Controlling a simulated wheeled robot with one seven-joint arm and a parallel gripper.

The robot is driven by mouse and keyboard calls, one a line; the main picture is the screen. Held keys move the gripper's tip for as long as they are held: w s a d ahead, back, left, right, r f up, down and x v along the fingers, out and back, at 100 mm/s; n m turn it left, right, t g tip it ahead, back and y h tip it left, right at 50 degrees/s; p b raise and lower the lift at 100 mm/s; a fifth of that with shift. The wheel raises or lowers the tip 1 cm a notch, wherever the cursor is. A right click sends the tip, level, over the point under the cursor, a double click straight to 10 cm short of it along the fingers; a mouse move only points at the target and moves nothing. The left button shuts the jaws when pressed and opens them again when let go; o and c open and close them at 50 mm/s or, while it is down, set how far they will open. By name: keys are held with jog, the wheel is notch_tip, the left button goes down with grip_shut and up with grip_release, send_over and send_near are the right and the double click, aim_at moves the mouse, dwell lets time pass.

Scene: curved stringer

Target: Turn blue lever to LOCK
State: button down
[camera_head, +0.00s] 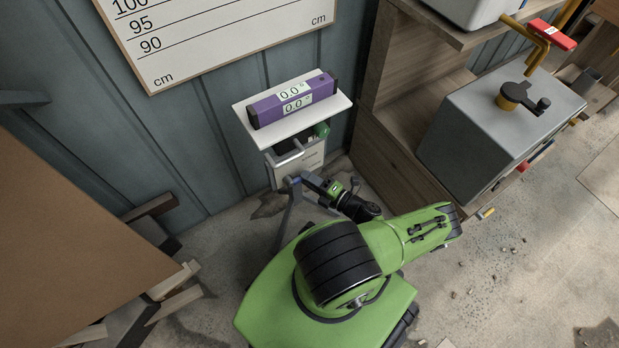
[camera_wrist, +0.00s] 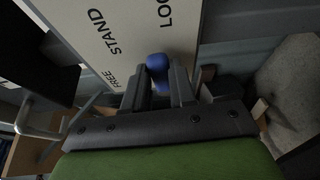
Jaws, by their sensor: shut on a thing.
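The blue lever (camera_wrist: 157,66) shows between the two fingers of my gripper (camera_wrist: 160,88) in the wrist view. The fingers are shut on it from both sides, and its lower part is partly hidden by them. It stands in front of a pale panel (camera_wrist: 112,20) with the words FREE and STAND and a larger word cut off at the top edge. LOCK cannot be read in full. In the head view my gripper (camera_head: 292,183) is low at the panel (camera_head: 311,160), under a white shelf; the lever's angle is hard to tell there.
A purple digital level (camera_head: 293,98) lies on the white shelf (camera_head: 262,138) just above. A wooden shelf unit (camera_head: 385,150) and a grey box (camera_head: 490,125) stand to the right. A brown board (camera_head: 70,240) is at the left. Concrete floor lies open at the lower right.

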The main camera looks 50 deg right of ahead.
jog(key=shift+f+m, duration=0.2)
jog(key=shift+m, duration=0.1)
jog(key=c, duration=0.9)
grip_release()
jog(key=s, duration=0.5)
jog(key=s+d, duration=0.1)
jog(key=s, duration=0.9)
jog(key=shift+s+d, duration=0.3)
jog(key=shift+s, duration=0.05)
